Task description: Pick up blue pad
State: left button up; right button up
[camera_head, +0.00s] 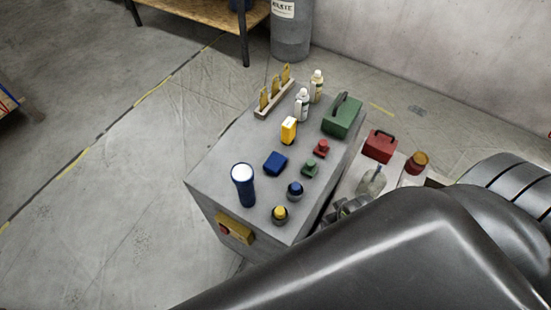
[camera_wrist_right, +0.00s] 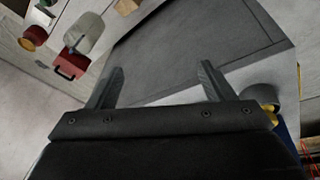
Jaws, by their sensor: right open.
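The blue pad (camera_head: 275,163) is a small dark blue block lying on the grey cabinet top (camera_head: 222,165), near its middle, in the head view. It does not show clearly in the right wrist view. My right gripper (camera_wrist_right: 160,78) is open, with two dark fingers apart and nothing between them. In the head view my right arm covers the lower right, and gripper parts (camera_head: 347,208) show only in part beside the cabinet's right edge. The gripper is apart from the pad, to its right and nearer me. My left gripper is not in view.
Around the pad stand a blue cylinder with a white top (camera_head: 243,185), a yellow box (camera_head: 289,130), a small green item (camera_head: 310,168), a red one (camera_head: 321,149) and round knobs (camera_head: 295,190). A green case (camera_head: 342,117) and bottles stand behind. A red toolbox (camera_head: 380,146) is right.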

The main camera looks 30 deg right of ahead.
notch_tip(320, 180, up, 7)
jog(key=w+m+p, duration=0.1)
jog(key=w, duration=0.1)
notch_tip(320, 180, up, 6)
jog(key=m+g+y+b, duration=0.2)
jog(key=m+g, duration=0.1)
jog(key=m, duration=0.7)
send_over(275, 161)
notch_tip(275, 161, down, 9)
jog(key=shift+s+d+r+p, duration=0.1)
jog(key=shift+d+r+p, duration=0.1)
jog(key=shift+p, duration=0.2)
jog(key=shift+a+f, duration=0.2)
jog(key=shift+f, duration=2.7)
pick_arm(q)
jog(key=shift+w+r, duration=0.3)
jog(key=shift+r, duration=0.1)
pick_arm(e)
jog(key=shift+c, duration=0.2)
jog(key=c, duration=1)
